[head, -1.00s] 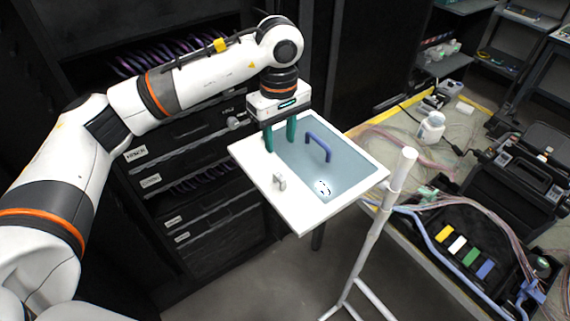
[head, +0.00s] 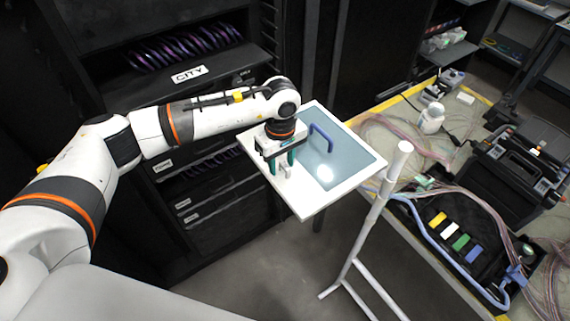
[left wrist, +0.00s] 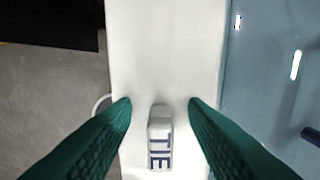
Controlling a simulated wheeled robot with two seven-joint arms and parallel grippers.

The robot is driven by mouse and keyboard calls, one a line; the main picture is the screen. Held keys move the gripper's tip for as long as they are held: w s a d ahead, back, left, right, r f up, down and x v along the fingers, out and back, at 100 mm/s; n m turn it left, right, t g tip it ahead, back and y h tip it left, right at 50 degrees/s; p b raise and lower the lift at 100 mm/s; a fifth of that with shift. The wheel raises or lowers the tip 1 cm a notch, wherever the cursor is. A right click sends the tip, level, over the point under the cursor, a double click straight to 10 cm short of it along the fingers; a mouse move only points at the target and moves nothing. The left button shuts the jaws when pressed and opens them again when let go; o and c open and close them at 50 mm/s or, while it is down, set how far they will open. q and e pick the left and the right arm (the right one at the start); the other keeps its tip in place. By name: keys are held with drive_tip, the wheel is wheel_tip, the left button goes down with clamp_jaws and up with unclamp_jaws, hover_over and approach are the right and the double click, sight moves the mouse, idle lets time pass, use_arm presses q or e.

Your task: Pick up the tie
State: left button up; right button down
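The tie (head: 287,171) is a small pale block on the white left part of the tray (head: 306,208). In the left wrist view the tie (left wrist: 160,140) shows dark letters reading "TIE". My left gripper (head: 281,165) points down at the tray with its two green fingers apart. In the left wrist view the fingers of my left gripper (left wrist: 160,104) stand on either side of the tie, with gaps showing between them and it. In the head view the fingers partly hide the tie. My right gripper is not in view.
A blue handle (head: 322,136) rises from the tray's blue-grey panel (head: 345,160). A white post (head: 374,212) stands at the tray's right. The workbench at right holds a white bottle (head: 432,118), cables and a black case (head: 462,240). A dark rack stands behind.

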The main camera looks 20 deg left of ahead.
use_arm(q)
clamp_jaws()
